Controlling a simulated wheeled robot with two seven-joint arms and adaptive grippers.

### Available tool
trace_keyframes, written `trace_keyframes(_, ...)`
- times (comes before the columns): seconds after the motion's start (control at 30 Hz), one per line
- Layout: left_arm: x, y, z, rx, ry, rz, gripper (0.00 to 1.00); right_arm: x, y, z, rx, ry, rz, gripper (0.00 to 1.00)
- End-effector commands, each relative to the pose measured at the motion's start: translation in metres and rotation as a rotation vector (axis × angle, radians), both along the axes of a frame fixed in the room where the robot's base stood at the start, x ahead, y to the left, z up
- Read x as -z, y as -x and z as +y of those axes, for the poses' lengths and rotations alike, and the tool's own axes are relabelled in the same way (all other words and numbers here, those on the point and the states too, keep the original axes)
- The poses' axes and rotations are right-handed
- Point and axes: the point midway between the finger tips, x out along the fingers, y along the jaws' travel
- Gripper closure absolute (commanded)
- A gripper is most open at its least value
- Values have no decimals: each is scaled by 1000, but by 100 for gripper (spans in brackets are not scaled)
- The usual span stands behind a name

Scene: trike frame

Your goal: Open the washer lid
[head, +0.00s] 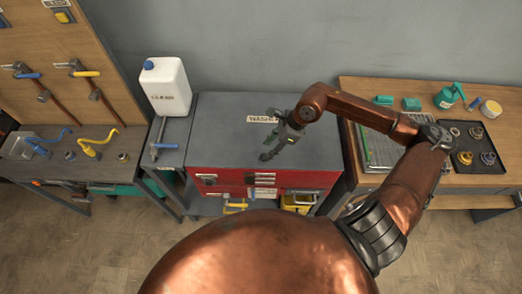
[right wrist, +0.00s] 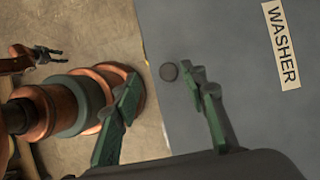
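The washer is a red cabinet (head: 222,180) with a flat grey lid (head: 222,130) that lies shut. A white WASHER label (head: 262,119) is on the lid; it also shows in the right wrist view (right wrist: 281,45). My left gripper (right wrist: 45,54) shows small in that view, away from the lid, fingers apart.
A white jug (head: 166,88) and a hammer (head: 160,140) are on the narrow stand left of the washer. The wooden bench (head: 400,88) at right holds a black tray (head: 490,168) and green items. Yellow bins (head: 298,200) sit below the washer. The lid's left half is clear.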

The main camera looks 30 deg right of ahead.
Motion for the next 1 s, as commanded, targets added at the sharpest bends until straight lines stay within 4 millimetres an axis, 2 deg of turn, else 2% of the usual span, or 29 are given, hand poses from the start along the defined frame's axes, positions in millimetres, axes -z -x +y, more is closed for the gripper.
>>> trace_keyframes(0.03, 0, 1, 0, 0, 0, 2, 60, 2, 0, -9, -5, 36, 5, 61)
trace_keyframes(0.13, 0, 3, 0, -1, 0, 4, 60, 10, -1, -14, -9, 63, 12, 61)
trace_keyframes(0.6, -6, 10, 1, -3, -1, 12, 60, 69, -13, 8, -7, 58, 12, 61)
trace_keyframes(1.0, -7, 3, 1, -2, 0, 4, 60, 75, -14, 10, -6, 60, 12, 62)
